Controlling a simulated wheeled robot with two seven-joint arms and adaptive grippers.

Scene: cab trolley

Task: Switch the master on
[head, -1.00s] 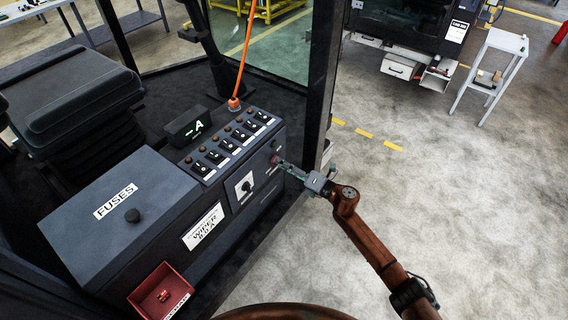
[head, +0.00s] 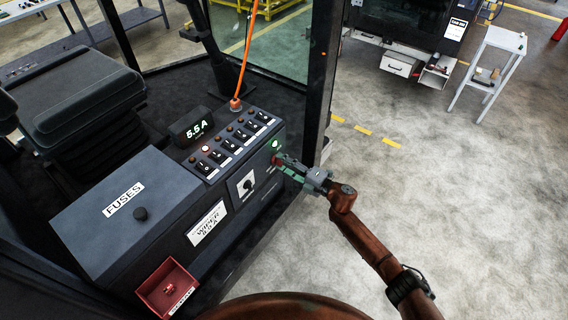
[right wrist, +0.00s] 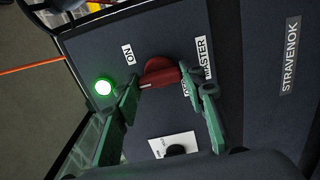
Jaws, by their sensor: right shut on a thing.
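The red master knob (right wrist: 160,72) sits on the dark console's end face, between an ON label (right wrist: 128,55) and a partly covered OFF label beside the word MASTER (right wrist: 205,58). The knob also shows small in the head view (head: 276,160). A pale mark shows on the knob's end nearer the ON side. My right gripper (right wrist: 164,84) has its green fingers on either side of the knob and is shut on it; it also shows in the head view (head: 283,162). A green lamp (right wrist: 103,87) is lit near the knob. My left gripper is out of view.
The console top has a row of rocker switches (head: 232,146), one red lamp lit, and a display (head: 191,127) reading 5.5 A. A black rotary switch (head: 247,184) is on the front. A red tray (head: 168,288) is below. Open floor lies right.

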